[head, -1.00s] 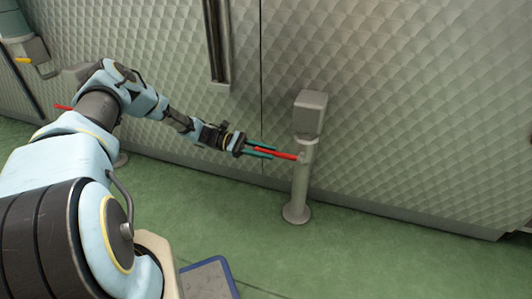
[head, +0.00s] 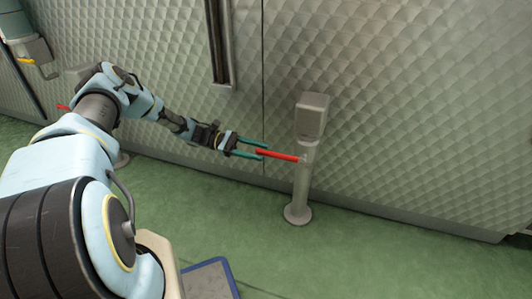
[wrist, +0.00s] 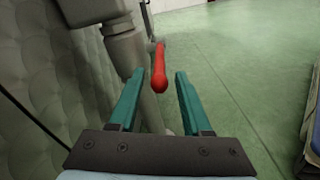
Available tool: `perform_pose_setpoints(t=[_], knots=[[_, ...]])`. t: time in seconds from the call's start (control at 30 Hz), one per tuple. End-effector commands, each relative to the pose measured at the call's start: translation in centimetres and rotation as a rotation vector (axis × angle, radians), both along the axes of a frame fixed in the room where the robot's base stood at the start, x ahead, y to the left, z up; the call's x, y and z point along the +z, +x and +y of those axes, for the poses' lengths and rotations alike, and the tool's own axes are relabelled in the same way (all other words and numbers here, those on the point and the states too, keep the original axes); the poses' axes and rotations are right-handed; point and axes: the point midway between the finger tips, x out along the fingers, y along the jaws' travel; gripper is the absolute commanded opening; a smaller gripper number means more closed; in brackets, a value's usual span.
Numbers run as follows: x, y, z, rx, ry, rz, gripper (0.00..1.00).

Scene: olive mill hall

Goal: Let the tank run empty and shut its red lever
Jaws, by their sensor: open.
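The red lever (head: 278,155) sticks out sideways to the left from a grey post (head: 302,180) in front of the quilted metal tank wall (head: 420,120). My gripper (head: 262,151) is open, with its teal fingertips just at the lever's free end. In the wrist view the red lever (wrist: 159,72) points toward me, its rounded end at the gap between the open fingers (wrist: 158,80). Nothing is held. Whether any liquid is in the tank cannot be seen.
A grey box head (head: 312,115) tops the post. Another red lever end (head: 63,107) shows at the far left behind my arm. A blue-edged mat or tray (head: 212,280) lies on the green floor (head: 370,245), which is otherwise clear to the right.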

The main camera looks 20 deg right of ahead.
Motion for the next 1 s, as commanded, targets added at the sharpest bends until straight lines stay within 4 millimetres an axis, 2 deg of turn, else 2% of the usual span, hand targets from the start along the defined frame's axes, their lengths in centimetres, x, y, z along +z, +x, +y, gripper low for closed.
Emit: perform_pose_setpoints(t=[0.2, 0.4, 1.0], knots=[[0.3, 2.9, 3.2, 0.003, 0.001, -0.002, 0.49], [0.3, 4.4, 4.9, 0.002, 0.001, -0.001, 0.49], [0.7, 4.6, 5.3, -0.009, 0.015, -0.019, 0.49]])
